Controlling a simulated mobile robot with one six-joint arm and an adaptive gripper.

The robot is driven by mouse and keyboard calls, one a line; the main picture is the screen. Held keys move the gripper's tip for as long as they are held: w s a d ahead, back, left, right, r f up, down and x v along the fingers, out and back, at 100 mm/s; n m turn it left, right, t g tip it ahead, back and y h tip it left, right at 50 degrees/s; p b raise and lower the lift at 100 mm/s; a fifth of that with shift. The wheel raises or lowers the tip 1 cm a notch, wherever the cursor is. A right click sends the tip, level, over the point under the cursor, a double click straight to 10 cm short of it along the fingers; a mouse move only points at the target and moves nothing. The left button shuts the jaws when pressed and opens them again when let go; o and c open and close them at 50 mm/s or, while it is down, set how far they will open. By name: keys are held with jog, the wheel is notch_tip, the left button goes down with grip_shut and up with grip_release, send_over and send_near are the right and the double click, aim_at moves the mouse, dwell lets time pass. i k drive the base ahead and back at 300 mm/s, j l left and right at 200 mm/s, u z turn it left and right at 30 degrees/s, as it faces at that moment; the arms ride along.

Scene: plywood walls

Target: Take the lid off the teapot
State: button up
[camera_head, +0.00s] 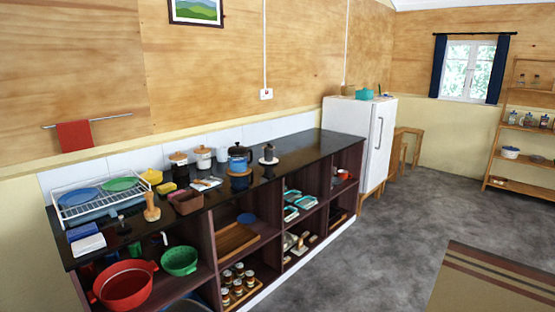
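A blue pot (239,160) stands upright on the dark counter, towards its middle, on a round brown mat. It looks like the teapot, with a dark top that seems to be its lid, but it is too small to be sure. A smaller teal pot (364,94) sits on top of the white fridge, and I cannot tell whether it is a teapot. My gripper is not in view.
The black counter (312,146) is clear at its far right end. A dish rack (75,212) stands left. Grey floor (370,245) is open in front.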

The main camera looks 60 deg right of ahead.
aim_at(232, 151)
jog(key=z, duration=1.65)
jog(key=i+u, duration=0.2)
jog(key=u, duration=0.2)
jog(key=i+l+u, duration=0.2)
jog(key=u, duration=0.15)
jog(key=i+l+u, duration=0.15)
jog(key=u, duration=0.25)
